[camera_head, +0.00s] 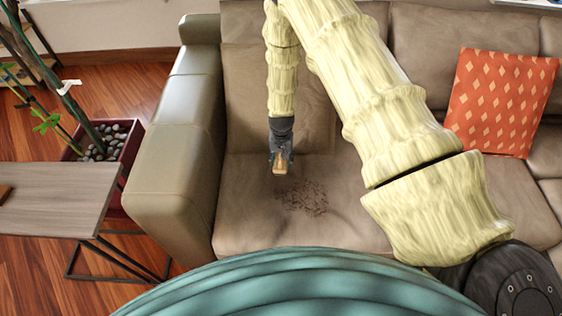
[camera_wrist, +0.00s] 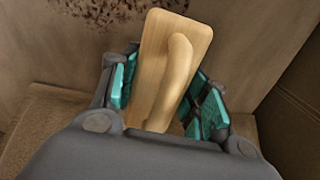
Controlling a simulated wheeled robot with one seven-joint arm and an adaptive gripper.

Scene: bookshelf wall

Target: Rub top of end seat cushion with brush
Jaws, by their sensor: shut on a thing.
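My gripper (camera_head: 281,158) is shut on a wooden brush (camera_head: 279,168) above the end seat cushion (camera_head: 245,225) of the tan sofa. In the wrist view, the brush (camera_wrist: 178,60) shows its flat wooden back and raised handle between the teal finger pads of my gripper (camera_wrist: 165,95). Its bristle side is hidden. A patch of dark crumbs (camera_head: 302,197) lies on the cushion, a little right of and nearer than the brush. The crumbs also show at the top left of the wrist view (camera_wrist: 105,12). I cannot tell whether the brush touches the cushion.
The sofa's armrest (camera_head: 175,150) stands left of the cushion and its backrest (camera_head: 240,75) behind. An orange patterned pillow (camera_head: 500,100) leans at the right. A small side table (camera_head: 55,200) and a planter with stones (camera_head: 110,145) are at the left.

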